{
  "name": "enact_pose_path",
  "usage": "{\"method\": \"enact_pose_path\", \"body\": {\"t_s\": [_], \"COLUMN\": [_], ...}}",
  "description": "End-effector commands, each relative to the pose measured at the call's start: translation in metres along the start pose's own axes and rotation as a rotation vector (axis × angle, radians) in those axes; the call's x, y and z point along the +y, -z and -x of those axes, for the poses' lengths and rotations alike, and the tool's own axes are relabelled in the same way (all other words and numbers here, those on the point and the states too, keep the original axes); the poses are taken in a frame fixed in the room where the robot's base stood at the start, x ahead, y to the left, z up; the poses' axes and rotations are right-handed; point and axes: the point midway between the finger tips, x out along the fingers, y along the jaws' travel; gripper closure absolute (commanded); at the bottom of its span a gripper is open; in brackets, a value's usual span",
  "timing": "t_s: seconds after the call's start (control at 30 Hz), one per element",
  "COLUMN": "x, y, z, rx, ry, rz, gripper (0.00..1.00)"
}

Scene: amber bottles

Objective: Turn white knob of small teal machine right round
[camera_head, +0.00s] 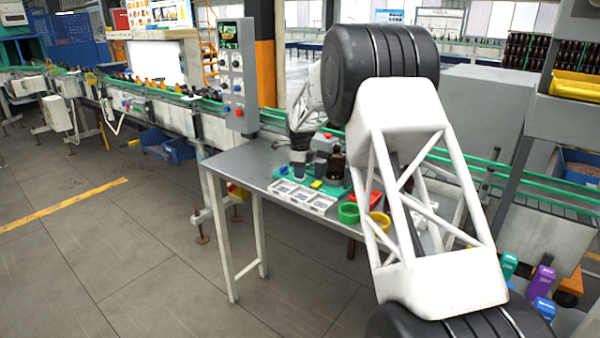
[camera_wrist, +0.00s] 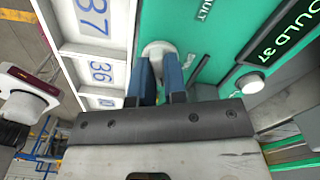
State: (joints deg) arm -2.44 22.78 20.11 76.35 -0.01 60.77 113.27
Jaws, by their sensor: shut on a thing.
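The small teal machine (camera_head: 283,187) lies on the grey table in the head view, and its teal face (camera_wrist: 215,35) fills the upper right of the wrist view. A lit green display on it reads "MOULD 37" (camera_wrist: 285,35). The white knob (camera_wrist: 157,47) is at the upper middle of the wrist view. My gripper (camera_wrist: 158,65) has its blue fingers on either side of the knob, shut on it; the fingers hide part of it. In the head view my gripper (camera_head: 299,177) points down at the machine. A second white round part (camera_wrist: 250,83) sits beside the display.
A white tray with numbered cells (camera_wrist: 98,25) borders the machine; it also shows in the head view (camera_head: 303,208). The grey table's (camera_head: 235,165) left part is clear.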

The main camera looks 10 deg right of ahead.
Motion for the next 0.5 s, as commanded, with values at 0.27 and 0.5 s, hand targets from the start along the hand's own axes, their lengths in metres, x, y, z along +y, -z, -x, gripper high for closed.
{"method": "enact_pose_path", "body": {"t_s": [0.27, 0.5], "x": [-0.0003, -0.0002], "y": [-0.0001, 0.0000], "z": [0.0014, 0.0009], "rx": [-0.001, 0.000], "ry": [0.001, 0.001], "rz": [-0.002, -0.001], "gripper": [1.00, 0.62]}}
